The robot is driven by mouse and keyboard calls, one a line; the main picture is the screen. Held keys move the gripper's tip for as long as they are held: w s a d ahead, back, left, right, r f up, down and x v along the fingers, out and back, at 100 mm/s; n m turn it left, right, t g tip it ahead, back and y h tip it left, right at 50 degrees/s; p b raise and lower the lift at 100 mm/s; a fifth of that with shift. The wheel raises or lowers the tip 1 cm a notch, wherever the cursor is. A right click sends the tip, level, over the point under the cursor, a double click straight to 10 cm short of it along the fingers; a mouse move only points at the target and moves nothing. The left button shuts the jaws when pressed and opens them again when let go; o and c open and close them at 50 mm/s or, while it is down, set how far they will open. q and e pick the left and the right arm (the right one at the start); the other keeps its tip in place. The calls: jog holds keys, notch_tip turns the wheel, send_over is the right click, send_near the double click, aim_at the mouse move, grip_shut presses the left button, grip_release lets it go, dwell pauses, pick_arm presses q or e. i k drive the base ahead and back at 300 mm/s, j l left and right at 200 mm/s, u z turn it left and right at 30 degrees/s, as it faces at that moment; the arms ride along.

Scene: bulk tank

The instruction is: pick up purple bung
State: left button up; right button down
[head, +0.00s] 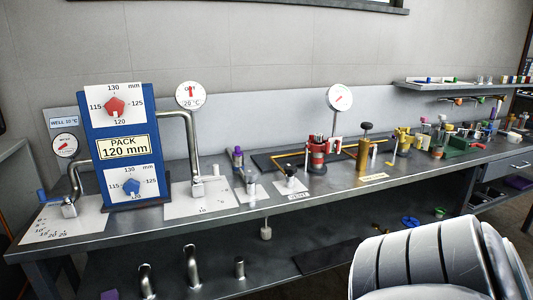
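A small purple piece (238,151) tops a dark, stubby item on the metal bench, just left of the middle of the view. Another small purple piece (492,115) stands far along the bench at the right. Both are too small to tell which one is a bung. Neither of my grippers shows in the head view, and nothing is seen holding either purple piece.
A blue panel (124,147) with red and blue dials stands on the bench's left part. A red fitting (317,153) and a brass post (364,155) stand mid-bench. A wall shelf (450,85) is at right. A large pale ribbed shape fills the lower right.

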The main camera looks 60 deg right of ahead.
aim_at(238, 152)
jog(key=z, duration=1.7)
jog(key=i+l+u, duration=0.1)
jog(key=l, duration=0.3)
jog(key=i+l, duration=0.2)
jog(key=l, duration=0.15)
jog(key=i+l+u, duration=0.15)
jog(key=l, duration=0.25)
jog(key=i+l, duration=0.1)
jog(key=l, duration=0.3)
jog(key=i+l+u, duration=0.15)
jog(key=l, duration=0.25)
